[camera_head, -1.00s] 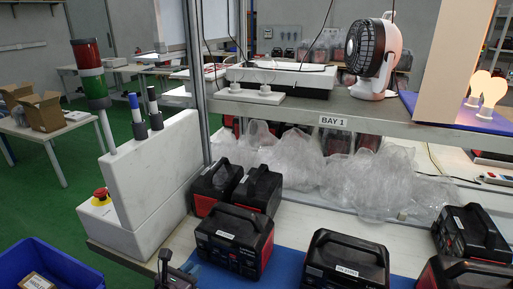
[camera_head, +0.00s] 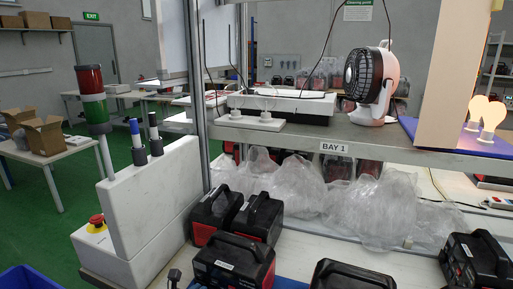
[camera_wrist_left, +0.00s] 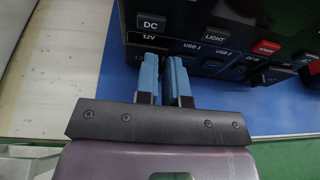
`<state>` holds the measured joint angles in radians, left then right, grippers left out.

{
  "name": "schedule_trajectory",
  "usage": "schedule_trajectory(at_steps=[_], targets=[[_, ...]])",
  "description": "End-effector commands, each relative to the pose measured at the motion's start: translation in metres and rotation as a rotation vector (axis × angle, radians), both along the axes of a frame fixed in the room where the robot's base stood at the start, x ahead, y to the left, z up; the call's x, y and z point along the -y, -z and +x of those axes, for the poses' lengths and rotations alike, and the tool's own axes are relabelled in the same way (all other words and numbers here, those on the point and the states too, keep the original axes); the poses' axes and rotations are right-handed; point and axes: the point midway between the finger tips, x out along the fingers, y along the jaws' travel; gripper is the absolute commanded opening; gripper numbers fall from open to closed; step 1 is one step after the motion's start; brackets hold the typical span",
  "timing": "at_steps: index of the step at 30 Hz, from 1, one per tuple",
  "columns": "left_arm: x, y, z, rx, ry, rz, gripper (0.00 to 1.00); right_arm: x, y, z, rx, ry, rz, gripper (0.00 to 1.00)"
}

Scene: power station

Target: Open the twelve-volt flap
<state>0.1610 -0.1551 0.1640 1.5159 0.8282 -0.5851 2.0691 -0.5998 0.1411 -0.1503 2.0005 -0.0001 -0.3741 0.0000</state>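In the left wrist view, the black front panel of a power station (camera_wrist_left: 220,25) fills the upper right, with labels for DC, 12V, LIGHT and USB. My left gripper (camera_wrist_left: 163,62) has its blue-padded fingertips at the panel, just below the 12V label (camera_wrist_left: 149,37). A narrow gap shows between the fingers; whether anything thin is between them cannot be told. The fingers cover the area under the label, and the twelve-volt flap cannot be made out. My right gripper is not in view.
More power stations stand behind (camera_head: 260,216) and to the right (camera_head: 478,258) on the bench. A white block with a red emergency stop (camera_head: 97,221) stands at the left. Crumpled clear plastic (camera_head: 375,205) lies under the shelf marked BAY 1 (camera_head: 334,148).

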Motion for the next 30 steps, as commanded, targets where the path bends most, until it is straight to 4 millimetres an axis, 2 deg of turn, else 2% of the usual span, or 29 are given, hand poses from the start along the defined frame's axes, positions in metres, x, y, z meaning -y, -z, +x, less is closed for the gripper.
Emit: schedule_trajectory(at_steps=[8,21,30], targets=[[0.003,0.0,0.0,-0.002,0.01,-0.001,0.0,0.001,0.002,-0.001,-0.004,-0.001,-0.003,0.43],[-0.004,0.003,-0.004,-0.004,0.185,0.0,0.0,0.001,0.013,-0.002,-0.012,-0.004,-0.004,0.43],[-0.004,0.001,-0.004,-0.004,0.209,-0.001,0.0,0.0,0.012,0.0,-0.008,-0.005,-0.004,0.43]])
